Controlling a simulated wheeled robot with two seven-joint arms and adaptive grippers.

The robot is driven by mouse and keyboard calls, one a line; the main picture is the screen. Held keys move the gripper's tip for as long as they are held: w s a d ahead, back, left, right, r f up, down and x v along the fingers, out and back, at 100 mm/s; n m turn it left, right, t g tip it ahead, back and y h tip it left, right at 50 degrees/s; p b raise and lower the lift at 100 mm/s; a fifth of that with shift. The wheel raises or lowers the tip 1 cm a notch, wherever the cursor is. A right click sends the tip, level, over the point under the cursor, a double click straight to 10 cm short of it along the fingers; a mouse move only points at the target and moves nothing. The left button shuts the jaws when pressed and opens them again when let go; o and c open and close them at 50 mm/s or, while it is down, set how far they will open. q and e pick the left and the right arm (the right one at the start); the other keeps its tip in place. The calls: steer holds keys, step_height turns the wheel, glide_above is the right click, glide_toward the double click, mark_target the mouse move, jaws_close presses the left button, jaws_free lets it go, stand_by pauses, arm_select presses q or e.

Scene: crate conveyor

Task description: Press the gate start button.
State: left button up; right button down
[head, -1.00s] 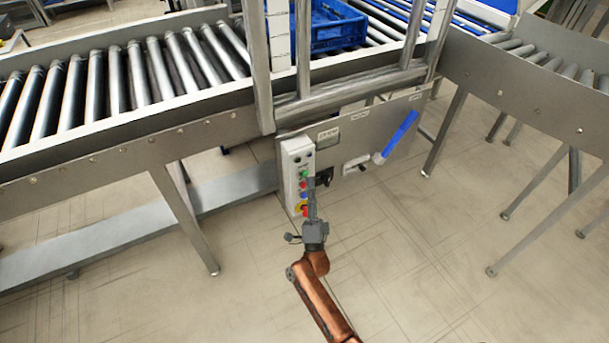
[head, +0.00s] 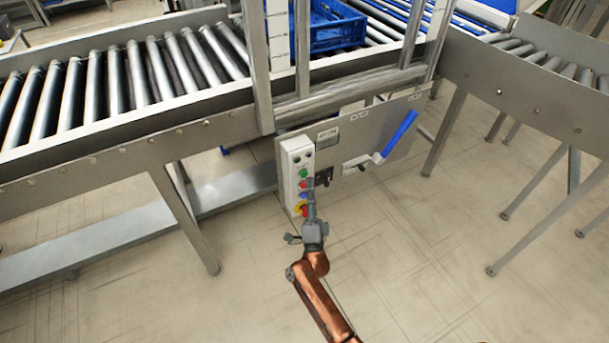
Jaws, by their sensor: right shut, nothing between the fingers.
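A white control box (head: 290,160) hangs on the front of the gate's grey panel. It carries a column of buttons: a green button (head: 304,173), a red button (head: 303,185), a blue button (head: 303,196) and a yellow-and-red one (head: 299,209) at the bottom. I cannot read which is the gate start button. My right gripper (head: 311,183) is shut and empty, its fingertips at the right side of the box beside the red button. I cannot tell whether they touch the box. My left gripper is not in view.
A blue-handled lever (head: 399,135) sticks out from the panel on the right. A roller conveyor (head: 130,80) runs to the left, with a blue crate (head: 335,25) inside the gate frame. Another conveyor (head: 540,80) stands at the right. The floor in front is clear.

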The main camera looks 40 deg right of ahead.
steer(key=shift+w, duration=0.15)
steer(key=shift+w+d, duration=0.1)
steer(key=shift+w, duration=0.2)
stand_by(0.3)
